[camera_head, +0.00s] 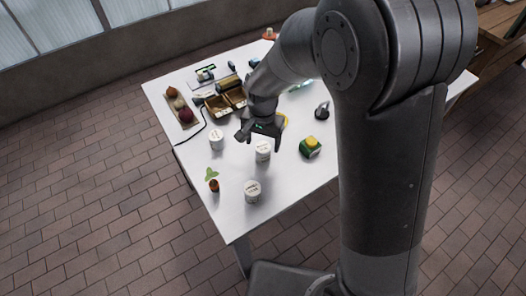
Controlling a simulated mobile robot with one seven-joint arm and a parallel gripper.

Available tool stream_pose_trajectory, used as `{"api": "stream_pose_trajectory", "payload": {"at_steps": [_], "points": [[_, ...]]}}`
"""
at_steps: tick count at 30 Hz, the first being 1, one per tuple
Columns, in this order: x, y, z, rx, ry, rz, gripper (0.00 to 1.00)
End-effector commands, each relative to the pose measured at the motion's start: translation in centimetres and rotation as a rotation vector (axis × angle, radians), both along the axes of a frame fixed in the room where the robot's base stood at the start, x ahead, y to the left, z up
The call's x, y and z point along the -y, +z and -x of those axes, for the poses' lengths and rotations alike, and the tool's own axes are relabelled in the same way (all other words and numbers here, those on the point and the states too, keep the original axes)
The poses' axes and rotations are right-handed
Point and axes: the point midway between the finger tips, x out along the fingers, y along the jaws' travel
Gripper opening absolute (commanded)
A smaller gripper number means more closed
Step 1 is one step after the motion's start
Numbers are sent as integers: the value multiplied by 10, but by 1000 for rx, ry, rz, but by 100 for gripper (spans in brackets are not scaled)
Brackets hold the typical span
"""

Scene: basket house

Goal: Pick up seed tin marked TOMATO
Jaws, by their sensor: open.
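Three similar white tins stand upright on the white table (225,205). One tin (216,140) is at the left, one tin (263,152) is in the middle, and one tin (252,191) is closest to the front edge. Their labels are too small to read, so I cannot tell which is marked TOMATO. My gripper (258,140) is open and points down just above or behind the middle tin. Whether its fingers are around that tin is not clear.
A seedling in a small brown pot (214,185) stands near the left edge. A wooden divided box (217,106) and a tray (182,112) with round items lie behind.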

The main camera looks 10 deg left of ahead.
Motion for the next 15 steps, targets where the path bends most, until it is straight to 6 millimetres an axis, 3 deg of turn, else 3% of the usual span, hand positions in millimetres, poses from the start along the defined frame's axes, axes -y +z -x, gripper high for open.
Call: {"api": "stream_pose_trajectory", "payload": {"at_steps": [9, 15], "points": [[1, -43, -3, -3, 0, 3, 70], [0, -50, -4, 0, 0, 0, 70]]}}
